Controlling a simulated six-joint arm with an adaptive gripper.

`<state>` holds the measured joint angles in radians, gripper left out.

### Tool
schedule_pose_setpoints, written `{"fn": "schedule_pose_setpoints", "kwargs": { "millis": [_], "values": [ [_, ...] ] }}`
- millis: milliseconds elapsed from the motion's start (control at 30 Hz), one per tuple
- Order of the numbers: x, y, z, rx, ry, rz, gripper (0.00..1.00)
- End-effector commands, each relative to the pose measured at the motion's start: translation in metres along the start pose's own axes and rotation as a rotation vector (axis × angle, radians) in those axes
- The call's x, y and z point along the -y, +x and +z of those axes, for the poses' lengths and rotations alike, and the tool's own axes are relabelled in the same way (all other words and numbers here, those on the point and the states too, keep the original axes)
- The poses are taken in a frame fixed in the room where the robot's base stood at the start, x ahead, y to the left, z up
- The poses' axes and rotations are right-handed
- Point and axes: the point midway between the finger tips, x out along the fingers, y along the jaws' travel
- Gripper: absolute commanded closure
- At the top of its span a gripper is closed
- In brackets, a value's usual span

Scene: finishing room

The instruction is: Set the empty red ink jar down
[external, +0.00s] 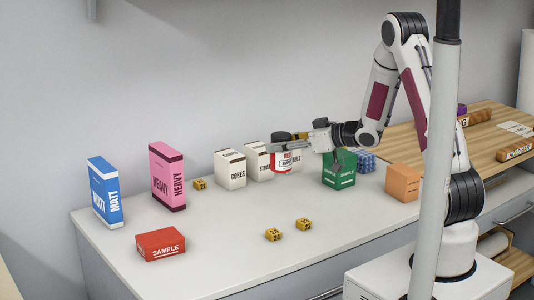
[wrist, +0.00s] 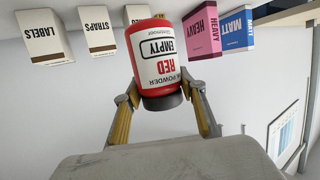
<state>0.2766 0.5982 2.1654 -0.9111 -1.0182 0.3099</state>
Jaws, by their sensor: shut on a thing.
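The red ink jar (wrist: 160,62) has a white label reading RED and EMPTY, and a dark lid. It is upside down in the wrist view, as are the boxes behind it, so it stands upright. My gripper (wrist: 160,95) is shut on it, one finger on each side. In the external view the jar (external: 287,161) is partly covered by my gripper (external: 290,143), near the back of the white worktop (external: 215,240). I cannot tell whether its base touches the worktop.
White boxes CORES (external: 230,169) and STRAPS (external: 257,162) stand left of the jar; LABELS (wrist: 44,37) shows in the wrist view. A green box (external: 339,169) stands right. Pink (external: 167,176), blue (external: 105,191) and red (external: 161,244) boxes stand farther left. Small yellow blocks (external: 273,234) lie in front.

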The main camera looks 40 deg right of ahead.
Motion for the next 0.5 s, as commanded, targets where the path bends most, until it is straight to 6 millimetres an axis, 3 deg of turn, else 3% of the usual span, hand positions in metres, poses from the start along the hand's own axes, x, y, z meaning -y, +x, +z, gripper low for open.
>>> {"fn": "schedule_pose_setpoints", "kwargs": {
  "millis": [233,500],
  "values": [
    [0.0,0.003,0.008,0.001,0.002,0.0,0.83],
    [0.0,0.011,0.035,0.001,0.002,0.0,0.83]
  ]
}}
